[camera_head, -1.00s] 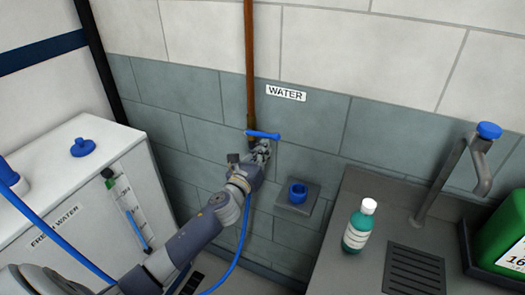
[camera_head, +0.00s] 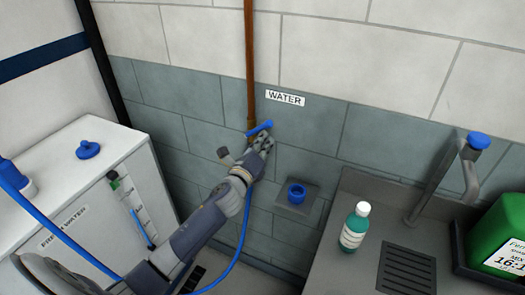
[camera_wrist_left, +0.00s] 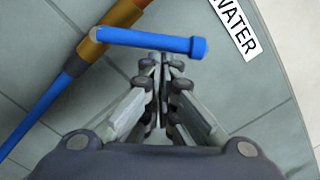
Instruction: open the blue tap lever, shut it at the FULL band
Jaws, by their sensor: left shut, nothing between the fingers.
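The blue tap lever (camera_head: 260,128) is on the brass tap at the foot of the copper pipe, and slants up to the right. It also shows in the left wrist view (camera_wrist_left: 150,42), running across from the brass tap (camera_wrist_left: 95,45). My left gripper (camera_head: 264,140) is shut and empty, its fingertips just below the lever; I cannot tell whether they touch. The fingers also show in the wrist view (camera_wrist_left: 163,62). The white fresh-water tank (camera_head: 120,225) has an upright gauge (camera_head: 139,215) with blue in its lower part and a green piece near its top. No FULL lettering is readable.
A blue hose (camera_head: 240,235) hangs from the tap behind my arm. A blue-ringed wall fitting (camera_head: 297,193) is right of the gripper. A teal bottle (camera_head: 355,226) and a green canister (camera_head: 498,240) stand at the right near a tall spout (camera_head: 437,180).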

